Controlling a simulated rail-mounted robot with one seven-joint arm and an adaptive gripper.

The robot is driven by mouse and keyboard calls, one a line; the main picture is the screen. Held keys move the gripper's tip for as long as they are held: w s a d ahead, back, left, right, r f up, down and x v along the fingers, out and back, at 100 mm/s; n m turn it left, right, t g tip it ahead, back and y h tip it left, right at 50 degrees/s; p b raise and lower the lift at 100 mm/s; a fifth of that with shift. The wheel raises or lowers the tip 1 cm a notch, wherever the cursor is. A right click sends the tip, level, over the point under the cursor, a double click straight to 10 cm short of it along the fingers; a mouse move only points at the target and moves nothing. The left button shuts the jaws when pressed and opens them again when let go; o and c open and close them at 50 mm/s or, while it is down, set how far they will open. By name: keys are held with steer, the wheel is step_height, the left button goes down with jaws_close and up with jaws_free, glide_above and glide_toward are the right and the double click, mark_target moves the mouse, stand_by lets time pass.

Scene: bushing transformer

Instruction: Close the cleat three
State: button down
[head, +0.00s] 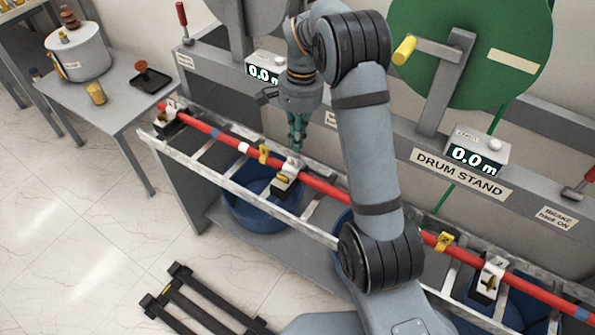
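A red cable (326,187) runs along the metal ladder tray (207,172) from upper left to lower right. White cleats with dark bases sit around it: a middle cleat (290,172), a right cleat (489,279) and one at the far left end (172,117). Their numbers are too small to read surely, so I cannot tell which is cleat three. Whether each is closed is also unclear. My gripper (297,146) has teal fingers pointing down, just above the middle cleat. Touching or apart cannot be told. The fingers look close together; nothing is clearly held.
Yellow tags (263,153) hang on the cable. Blue bins (262,208) stand below the tray. The drum stand (463,174) with its green drum (470,50) stands behind. A side table (118,107) is at left. Dark bars (190,300) lie on the floor in front. My arm hides part of the cable.

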steer(key=f, duration=0.4)
steer(key=f+p, duration=0.1)
steer(key=f, duration=0.3)
steer(key=s+f+p, duration=0.1)
steer(key=f, duration=0.3)
steer(key=shift+a, duration=0.3)
steer(key=shift+f, duration=0.15)
steer(key=f+b, duration=0.1)
steer(key=b, duration=0.1)
steer(key=shift+s+a+f+b, duration=0.1)
steer(key=shift+s+f+b, duration=0.1)
steer(key=shift+f+b, duration=0.15)
steer(key=shift+s+r, duration=0.1)
steer(key=shift+s, duration=0.1)
steer(key=shift+r+p, duration=0.2)
steer(key=shift+p, duration=0.1)
step_height(320, 180, up, 14)
steer(key=p, duration=0.1)
steer(key=shift+w, duration=0.2)
